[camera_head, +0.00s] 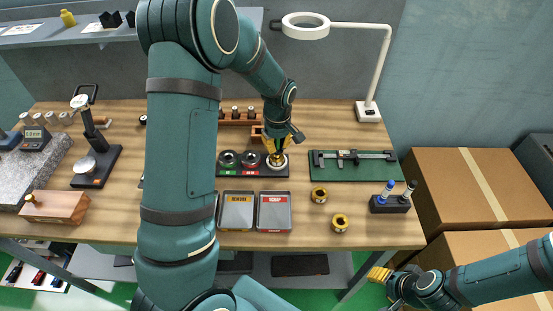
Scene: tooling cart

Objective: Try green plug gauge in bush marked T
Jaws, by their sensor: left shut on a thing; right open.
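My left gripper (277,147) points down over the right end of a black block (262,171). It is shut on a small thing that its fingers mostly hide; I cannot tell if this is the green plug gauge. A brass and silver round piece (278,161) shows just under the fingertips, at the block. Two brass-coloured bushes stand on the bench, one nearer the block (319,195) and one nearer the front edge (340,223). No T mark is readable. My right gripper (381,275) is open and empty, low beyond the front edge.
The block also holds a green-labelled ring (228,159) and a red-labelled ring (250,159). Two trays (237,195) (274,196) lie in front. A wooden rack (233,122) stands behind. A caliper lies on a green mat (384,173); a pen holder (389,206) stands right.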

